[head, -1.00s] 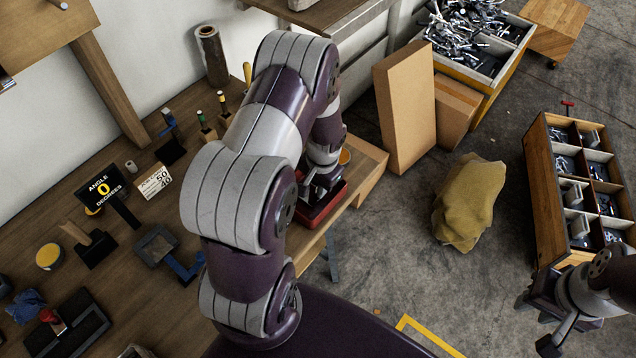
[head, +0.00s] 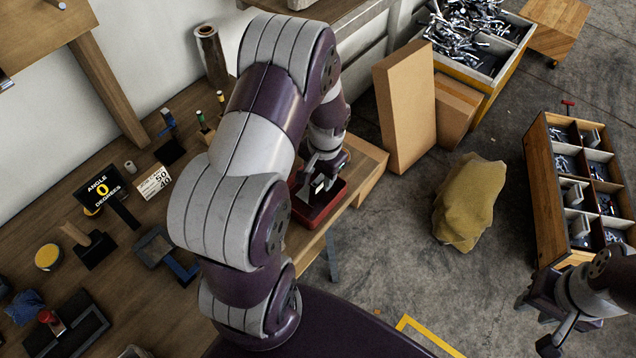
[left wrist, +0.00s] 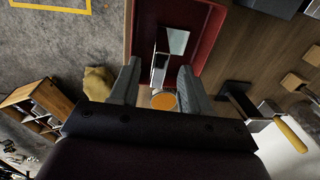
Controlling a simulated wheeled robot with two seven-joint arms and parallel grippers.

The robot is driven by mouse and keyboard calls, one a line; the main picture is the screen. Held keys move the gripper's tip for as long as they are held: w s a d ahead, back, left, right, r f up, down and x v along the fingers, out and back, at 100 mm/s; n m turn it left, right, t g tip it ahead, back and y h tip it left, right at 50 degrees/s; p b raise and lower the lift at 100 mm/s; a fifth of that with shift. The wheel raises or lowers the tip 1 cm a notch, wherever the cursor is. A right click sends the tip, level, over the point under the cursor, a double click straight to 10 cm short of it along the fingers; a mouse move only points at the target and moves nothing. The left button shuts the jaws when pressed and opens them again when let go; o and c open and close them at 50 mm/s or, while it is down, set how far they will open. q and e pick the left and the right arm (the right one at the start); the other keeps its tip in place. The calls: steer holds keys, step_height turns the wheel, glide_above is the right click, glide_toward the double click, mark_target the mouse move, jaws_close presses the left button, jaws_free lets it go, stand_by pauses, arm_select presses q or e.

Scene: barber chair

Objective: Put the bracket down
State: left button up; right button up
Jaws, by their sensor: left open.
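The bracket (left wrist: 171,52), a pale, shiny metal piece, lies in the red tray (left wrist: 205,52) in the left wrist view. In the head view it shows as a small bright piece (head: 319,184) in the red tray (head: 325,212) at the bench's right edge. My left gripper (head: 325,168) is at the tray, partly hidden by its own arm. In the left wrist view its fingers (left wrist: 158,82) are apart, with the bracket's near end just beyond the gap between them. My right gripper (head: 534,322) is at the lower right, its fingers apart and empty, far from the bracket.
An orange round thing (left wrist: 163,101) shows between the left fingers. Tall cardboard boxes (head: 405,105) stand right of the bench. A yellow-brown covered lump (head: 468,205) lies on the floor. A wooden sorting crate (head: 545,185) stands at the right. Bench tools are left of my arm.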

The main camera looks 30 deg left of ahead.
arm_select(q)
step_height(320, 180, up, 6)
steer(key=s+d+r+t+h, duration=0.1)
steer(key=s+d+r, duration=0.4)
steer(key=s+d, duration=0.3)
steer(key=d, duration=0.3)
steer(key=shift+s+d+n, duration=0.15)
steer(key=shift+s+n, duration=0.2)
steer(key=shift+n, duration=0.05)
